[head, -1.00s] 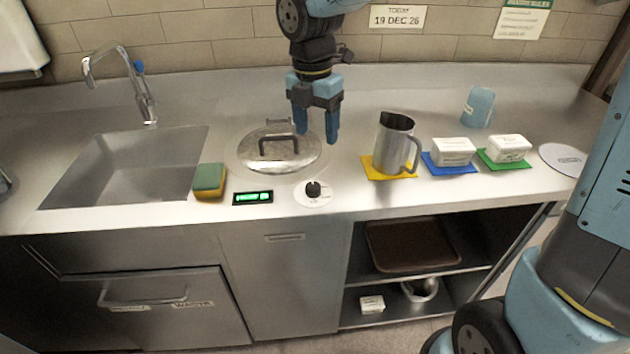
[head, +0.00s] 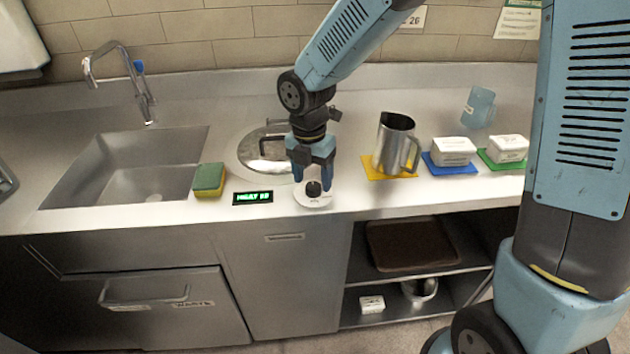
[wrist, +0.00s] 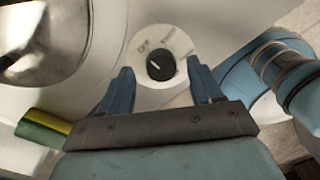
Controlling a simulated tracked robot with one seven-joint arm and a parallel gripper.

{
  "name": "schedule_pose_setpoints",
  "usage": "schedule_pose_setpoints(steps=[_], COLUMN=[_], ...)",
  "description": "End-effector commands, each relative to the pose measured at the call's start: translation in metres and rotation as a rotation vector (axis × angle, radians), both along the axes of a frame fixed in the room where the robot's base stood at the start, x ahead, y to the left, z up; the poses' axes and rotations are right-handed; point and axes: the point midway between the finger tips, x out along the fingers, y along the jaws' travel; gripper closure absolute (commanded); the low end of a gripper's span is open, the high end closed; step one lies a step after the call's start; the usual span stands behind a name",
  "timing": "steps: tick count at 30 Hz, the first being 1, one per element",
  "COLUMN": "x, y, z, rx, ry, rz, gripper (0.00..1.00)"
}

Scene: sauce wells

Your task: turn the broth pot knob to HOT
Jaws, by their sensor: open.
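The broth pot knob (head: 313,188) is a small black dial on a round white plate at the counter's front edge. In the wrist view the knob (wrist: 160,66) carries a white pointer line, and the plate has faint lettering I cannot fully read. My gripper (head: 313,183) is open, pointing down, with a blue finger to each side of the knob. In the wrist view the fingers of my gripper (wrist: 158,88) show clear gaps to the knob. The broth pot lid (head: 264,152) is silver, set in the counter behind, partly hidden by my gripper.
A lit green display (head: 253,198) sits left of the knob, and a green-yellow sponge (head: 209,180) beyond it. A steel jug (head: 393,146) stands on a yellow mat to the right. A white tub (head: 453,152) is further right. The sink (head: 130,170) is at left.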

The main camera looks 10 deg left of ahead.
Motion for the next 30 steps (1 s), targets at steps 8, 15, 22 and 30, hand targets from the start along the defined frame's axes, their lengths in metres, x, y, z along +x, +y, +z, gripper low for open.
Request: schedule_pose_setpoints(steps=[8, 15, 22, 30], x=[-0.001, 0.0, 0.0, 0.0], y=[-0.001, -0.001, -0.001, -0.001], z=[-0.016, -0.017, -0.017, -0.016], rx=[0.0, 0.0, 0.0, 0.0], ry=[0.0, 0.0, 0.0, 0.0], rz=[0.002, 0.001, 0.0, 0.0], gripper=[0.35, 0.35, 0.56, 0.82])
